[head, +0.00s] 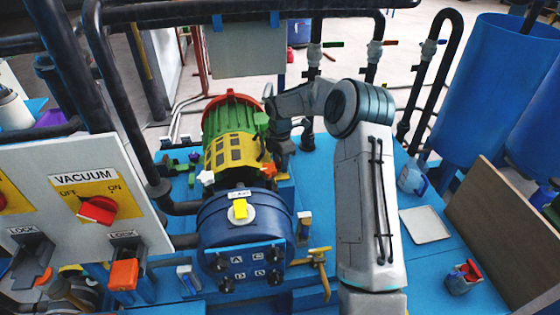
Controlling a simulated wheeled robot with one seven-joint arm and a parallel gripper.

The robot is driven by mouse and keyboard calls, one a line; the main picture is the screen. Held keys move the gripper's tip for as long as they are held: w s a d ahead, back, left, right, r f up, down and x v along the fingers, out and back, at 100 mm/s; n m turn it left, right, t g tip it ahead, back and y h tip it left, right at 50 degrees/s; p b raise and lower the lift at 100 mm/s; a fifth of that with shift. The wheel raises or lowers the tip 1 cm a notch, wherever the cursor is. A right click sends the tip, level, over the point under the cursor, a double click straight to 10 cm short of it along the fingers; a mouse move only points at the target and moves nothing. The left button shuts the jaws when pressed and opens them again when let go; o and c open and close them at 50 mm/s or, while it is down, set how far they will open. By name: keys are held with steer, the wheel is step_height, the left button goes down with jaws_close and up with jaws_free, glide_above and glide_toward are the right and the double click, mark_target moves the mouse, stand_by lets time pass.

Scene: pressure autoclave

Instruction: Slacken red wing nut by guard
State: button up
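A yellow slotted guard (232,152) sits over the middle of a motor unit with a green body and a red end (230,98). A small orange-red piece (269,169) shows at the guard's right side; it is too small to tell if it is the red wing nut. My arm rises from the bottom, bends at the elbow and reaches left to the unit's right side. My gripper (280,148) is a dark shape close beside the guard. Its fingertips are hidden or too small to make out, so I cannot tell whether it touches or grips anything.
A round blue vessel (243,228) with a yellow-topped lid stands in front of the guard. A vacuum panel (80,195) with a red knob is at left, beside dark pipes. A jug (412,180), a flat tray (426,225) and a red-handled tool cup (462,277) are at right.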

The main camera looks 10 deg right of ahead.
step_height(320, 180, up, 14)
steer(key=shift+f, duration=0.15)
stand_by(0.3)
